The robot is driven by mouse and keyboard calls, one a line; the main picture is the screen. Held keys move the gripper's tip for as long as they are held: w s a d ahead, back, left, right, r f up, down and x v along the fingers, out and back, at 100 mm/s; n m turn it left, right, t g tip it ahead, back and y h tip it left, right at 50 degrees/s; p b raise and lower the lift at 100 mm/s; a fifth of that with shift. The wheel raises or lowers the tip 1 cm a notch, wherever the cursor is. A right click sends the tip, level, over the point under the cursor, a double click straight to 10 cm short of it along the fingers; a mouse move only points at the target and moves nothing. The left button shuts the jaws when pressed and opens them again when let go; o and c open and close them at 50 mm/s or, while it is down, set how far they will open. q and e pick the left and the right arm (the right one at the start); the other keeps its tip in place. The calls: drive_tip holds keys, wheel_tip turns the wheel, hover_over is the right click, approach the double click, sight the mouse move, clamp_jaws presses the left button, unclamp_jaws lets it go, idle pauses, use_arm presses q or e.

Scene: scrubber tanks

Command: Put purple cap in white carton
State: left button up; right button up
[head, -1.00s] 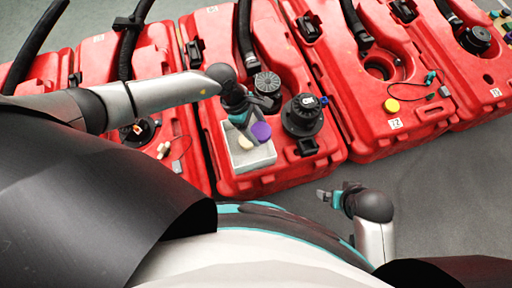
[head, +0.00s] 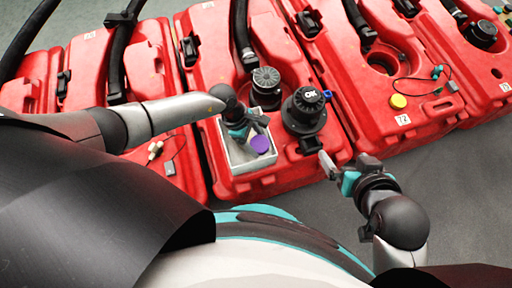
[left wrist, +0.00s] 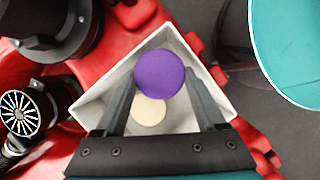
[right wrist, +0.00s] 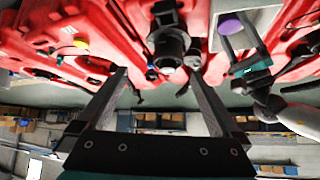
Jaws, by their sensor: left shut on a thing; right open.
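The purple cap (left wrist: 159,72) is a flat disc between the fingertips of my left gripper (left wrist: 158,85), which is shut on it. In the head view the purple cap (head: 261,145) shows over the white carton (head: 270,162), an open square box on a red tank. In the left wrist view the carton's wall (left wrist: 208,68) surrounds the cap; whether the cap is below the rim I cannot tell. A cream disc (left wrist: 149,110) lies inside the carton, partly covered by the cap. My right gripper (head: 326,164) is open and empty, right of the carton.
Several red tanks (head: 215,60) with black hoses stand in a row. A large black fitting (head: 304,108) and a smaller black cap (head: 266,80) stand behind the carton. A yellow cap (head: 398,102) lies on the tank to the right. Grey floor is clear in front.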

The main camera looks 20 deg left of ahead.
sight(253, 142)
use_arm(q)
drive_tip(key=shift+f, duration=0.4)
drive_tip(key=shift+f+b, duration=0.9)
drive_tip(key=shift+f, duration=0.2)
drive_tip(key=shift+f+b, duration=0.35)
drive_tip(key=shift+f, duration=0.35)
use_arm(e)
drive_tip(key=shift+w+a+r+t+y, duration=0.25)
drive_tip(key=shift+w+a+t+y, duration=0.15)
drive_tip(key=shift+a+t, duration=0.45)
drive_tip(key=shift+w+a+r+t+y, duration=0.2)
drive_tip(key=shift+w+a+t+y, duration=0.15)
drive_tip(key=shift+a+t+y, duration=0.35)
drive_tip(key=shift+w+a+r+t+y, duration=0.25)
drive_tip(key=shift+w+a+t+y, duration=0.1)
drive_tip(key=shift+a+t, duration=0.65)
drive_tip(key=shift+a, duration=0.15)
drive_tip(key=shift+a, duration=0.1)
